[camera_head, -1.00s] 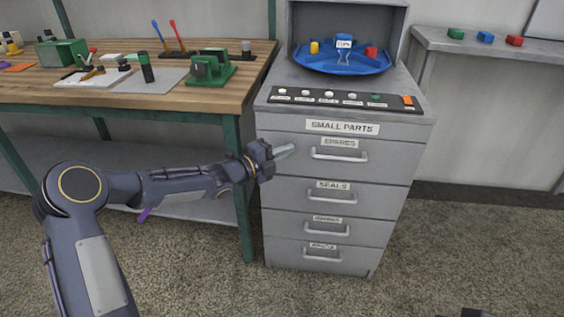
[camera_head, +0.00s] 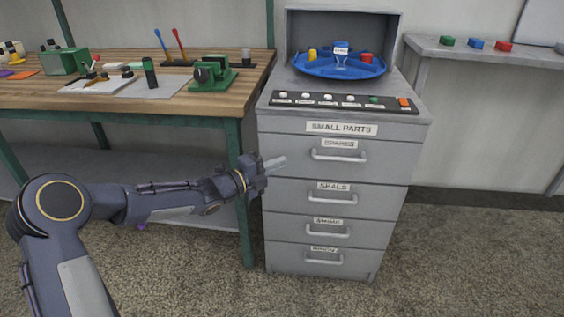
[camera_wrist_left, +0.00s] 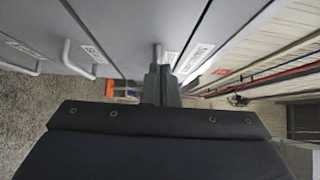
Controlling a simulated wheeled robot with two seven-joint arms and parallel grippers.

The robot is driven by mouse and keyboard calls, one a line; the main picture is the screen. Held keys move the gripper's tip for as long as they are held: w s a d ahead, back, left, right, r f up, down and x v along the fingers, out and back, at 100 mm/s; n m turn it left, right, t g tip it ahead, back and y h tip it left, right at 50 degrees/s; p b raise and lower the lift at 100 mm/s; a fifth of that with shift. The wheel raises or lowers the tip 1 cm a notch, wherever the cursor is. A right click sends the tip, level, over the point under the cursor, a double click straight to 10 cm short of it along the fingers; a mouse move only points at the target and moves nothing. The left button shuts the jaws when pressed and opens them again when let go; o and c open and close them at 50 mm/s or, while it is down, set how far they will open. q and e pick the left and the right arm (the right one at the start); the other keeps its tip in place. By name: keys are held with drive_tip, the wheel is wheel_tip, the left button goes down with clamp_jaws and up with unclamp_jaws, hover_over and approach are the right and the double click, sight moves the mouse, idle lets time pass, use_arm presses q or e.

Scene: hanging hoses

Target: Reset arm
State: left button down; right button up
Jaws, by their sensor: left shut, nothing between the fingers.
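My left arm comes in from the left in the head view. Its gripper (camera_head: 276,163) is shut and empty in front of the grey drawer cabinet (camera_head: 282,229), left of the top drawer's handle (camera_head: 339,157). In the left wrist view the shut fingers (camera_wrist_left: 161,86) point at the cabinet front, with drawer handles close by. Whether the fingertips touch the cabinet I cannot tell. All the drawers look closed. My right gripper is not in view.
A blue tray (camera_head: 339,69) with small coloured parts sits on the cabinet behind a button panel (camera_head: 345,103). A wooden workbench (camera_head: 110,98) with tools stands to the left. A grey shelf (camera_head: 430,46) with coloured blocks is at the right. Open carpet (camera_head: 470,260) lies right of the cabinet.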

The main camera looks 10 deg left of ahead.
use_arm(q)
drive_tip(key=s+a+r+n+g+y+p, duration=0.1)
drive_tip(key=s+a+r+n+g+y, duration=0.15)
drive_tip(key=s+a+n+y, duration=1.25)
drive_tip(key=s+d+f+n+g+h, duration=0.1)
drive_tip(key=s+n+g+h, duration=0.1)
drive_tip(key=s+n, duration=0.5)
drive_tip(key=s+d+f+n+g+h, duration=0.1)
drive_tip(key=s+d+n+h, duration=0.1)
drive_tip(key=s, duration=0.9)
drive_tip(key=s+d+f+n+g+h, duration=0.1)
drive_tip(key=s+f+n+g+h, duration=0.1)
drive_tip(key=s+n, duration=0.5)
wheel_tip(320, 180, up, 31)
drive_tip(key=s+m+p, duration=0.1)
drive_tip(key=m+p, duration=0.1)
drive_tip(key=p, duration=2.9)
